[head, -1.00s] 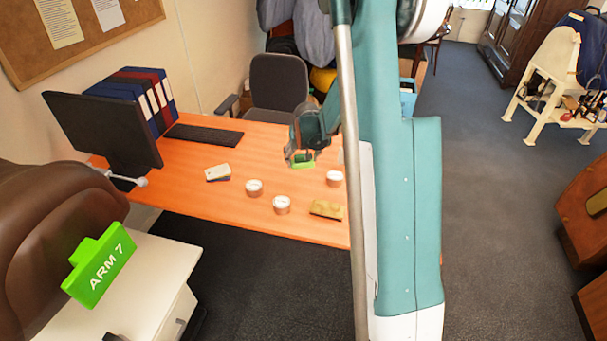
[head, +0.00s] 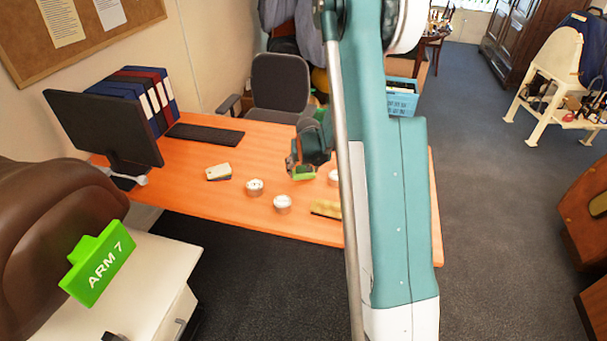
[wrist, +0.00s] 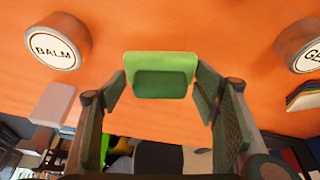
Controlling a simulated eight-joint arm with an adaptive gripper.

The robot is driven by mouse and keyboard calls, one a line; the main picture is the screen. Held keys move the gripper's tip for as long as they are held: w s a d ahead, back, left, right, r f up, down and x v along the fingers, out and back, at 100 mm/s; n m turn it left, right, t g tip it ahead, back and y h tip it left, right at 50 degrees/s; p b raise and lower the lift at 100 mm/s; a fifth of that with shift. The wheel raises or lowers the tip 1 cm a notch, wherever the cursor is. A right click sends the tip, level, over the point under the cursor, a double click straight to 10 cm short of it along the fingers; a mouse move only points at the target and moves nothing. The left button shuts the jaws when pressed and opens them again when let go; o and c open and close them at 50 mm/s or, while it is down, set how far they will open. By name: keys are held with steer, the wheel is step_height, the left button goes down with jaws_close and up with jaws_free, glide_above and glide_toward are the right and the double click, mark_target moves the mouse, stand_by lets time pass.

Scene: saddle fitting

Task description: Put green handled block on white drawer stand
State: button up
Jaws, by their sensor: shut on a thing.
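The green handled block (head: 303,173) is at my gripper (head: 302,167), over the right part of the orange desk. In the wrist view the block (wrist: 160,62) lies between the two finger pads of my gripper (wrist: 160,88), its darker green handle towards me. My gripper is shut on it; I cannot tell whether the block clears the desk. The white drawer stand (head: 150,262) is at the lower left, beside a brown saddle. A bright green piece lettered "ARM 7" (head: 98,262) shows above the stand, against the saddle.
The desk (head: 210,195) holds several white-lidded tins (head: 254,187), a small card stack (head: 218,172), a yellowish block (head: 325,208), a keyboard (head: 205,134), a monitor (head: 103,130) and binders (head: 150,95). A chair (head: 280,85) stands behind. Dark floor separates desk and stand.

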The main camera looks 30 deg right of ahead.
steer(key=shift+f, duration=1.2)
steer(key=shift+f, duration=0.1)
steer(key=o, duration=0.9)
steer(key=shift+p+v, duration=0.65)
steer(key=shift+v, duration=5.5)
steer(key=shift+d, duration=0.1)
